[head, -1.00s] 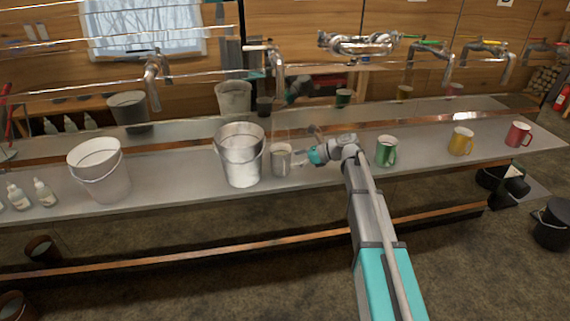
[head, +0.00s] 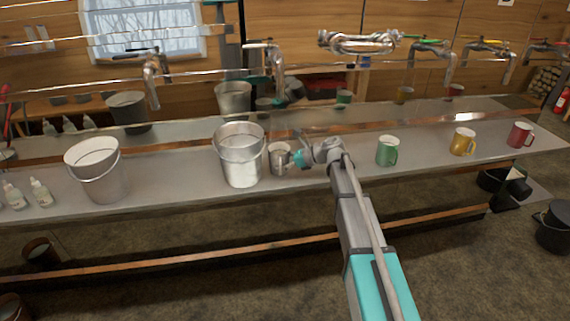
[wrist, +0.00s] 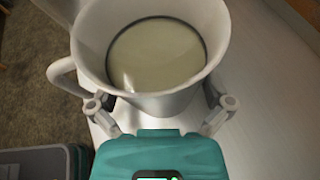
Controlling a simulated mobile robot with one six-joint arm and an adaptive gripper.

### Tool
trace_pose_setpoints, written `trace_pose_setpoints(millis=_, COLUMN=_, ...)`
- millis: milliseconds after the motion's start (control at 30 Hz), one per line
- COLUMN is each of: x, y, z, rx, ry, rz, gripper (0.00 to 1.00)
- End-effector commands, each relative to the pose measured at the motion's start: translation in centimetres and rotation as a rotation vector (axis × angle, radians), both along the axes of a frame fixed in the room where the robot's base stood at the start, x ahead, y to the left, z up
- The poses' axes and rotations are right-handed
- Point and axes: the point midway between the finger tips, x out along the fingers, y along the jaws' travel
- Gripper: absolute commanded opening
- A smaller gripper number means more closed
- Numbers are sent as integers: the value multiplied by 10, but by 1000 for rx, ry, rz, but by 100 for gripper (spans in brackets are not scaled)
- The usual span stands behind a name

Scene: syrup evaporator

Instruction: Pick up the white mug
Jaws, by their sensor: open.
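The white mug (head: 278,160) stands upright on the grey counter, just right of a metal bucket, and looks greyish in the head view. In the wrist view the mug (wrist: 152,98) fills the top middle, its handle to the left and its pale inside visible. My gripper (head: 295,159) is at the mug's right side in the head view. In the wrist view my gripper (wrist: 158,104) is open, with one finger at each side of the mug's body. The fingertips are partly hidden, and I cannot tell whether they touch it.
The metal bucket (head: 239,160) stands close to the mug's left. A white bucket (head: 95,172) and small bottles (head: 40,193) are further left. Green (head: 387,151), yellow (head: 462,142) and red (head: 520,135) mugs stand to the right. Taps hang above the back.

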Motion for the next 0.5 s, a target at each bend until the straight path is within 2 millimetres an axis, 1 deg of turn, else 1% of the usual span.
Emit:
trace_pose_setpoints(millis=367, x=0, y=0, z=0, rx=0, ry=0, rz=0, gripper=100)
trace_pose_setpoints(millis=500, x=0, y=0, z=0, rx=0, ry=0, rz=0, gripper=74)
